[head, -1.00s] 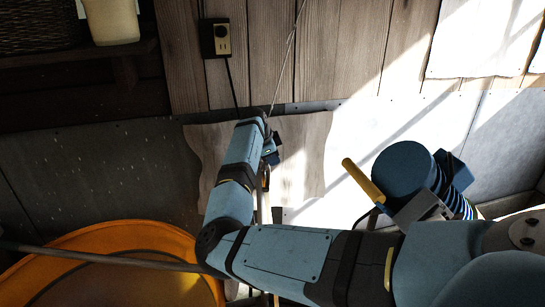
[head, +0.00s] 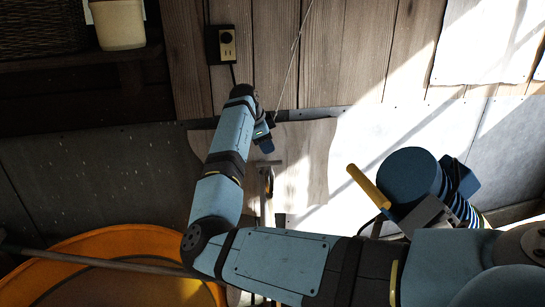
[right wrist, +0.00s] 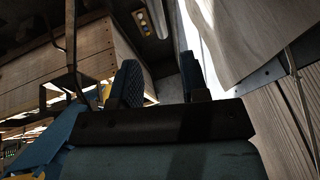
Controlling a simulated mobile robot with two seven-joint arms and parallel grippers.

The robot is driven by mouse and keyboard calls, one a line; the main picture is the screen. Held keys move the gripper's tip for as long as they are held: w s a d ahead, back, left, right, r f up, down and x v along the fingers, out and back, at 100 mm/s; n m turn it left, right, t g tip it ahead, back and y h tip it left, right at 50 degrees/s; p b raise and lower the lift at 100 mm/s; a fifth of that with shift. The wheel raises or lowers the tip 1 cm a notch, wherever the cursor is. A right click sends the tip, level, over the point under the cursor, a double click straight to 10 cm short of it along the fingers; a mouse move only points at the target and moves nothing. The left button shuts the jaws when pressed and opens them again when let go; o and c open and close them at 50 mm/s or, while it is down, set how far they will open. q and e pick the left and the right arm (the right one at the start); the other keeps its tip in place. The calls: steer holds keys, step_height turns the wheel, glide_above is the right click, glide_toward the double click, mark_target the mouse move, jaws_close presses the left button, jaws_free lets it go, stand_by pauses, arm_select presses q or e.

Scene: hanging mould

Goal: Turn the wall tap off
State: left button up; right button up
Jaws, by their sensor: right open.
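A small metal fitting with a pale crossbar, which looks like the wall tap (head: 268,180), shows in the head view against the pale wall sheet, just right of my right forearm. Its lower part is hard to make out. My right gripper (head: 265,140) is above it in the picture, by the top of the wall sheet, and apart from it. In the right wrist view my two blue fingers (right wrist: 160,88) stand apart with nothing between them. I cannot clearly pick out the tap in that view. My left gripper is not in view.
An orange round tub (head: 125,245) is at lower left with a long pole (head: 90,259) across it. A blue cylindrical object with a yellow handle (head: 368,187) is at right. An outlet box (head: 221,44) and hanging cord are on the plank wall.

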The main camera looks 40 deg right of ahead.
steer(key=v, duration=0.4)
steer(key=shift+r, duration=0.1)
stand_by(0.4)
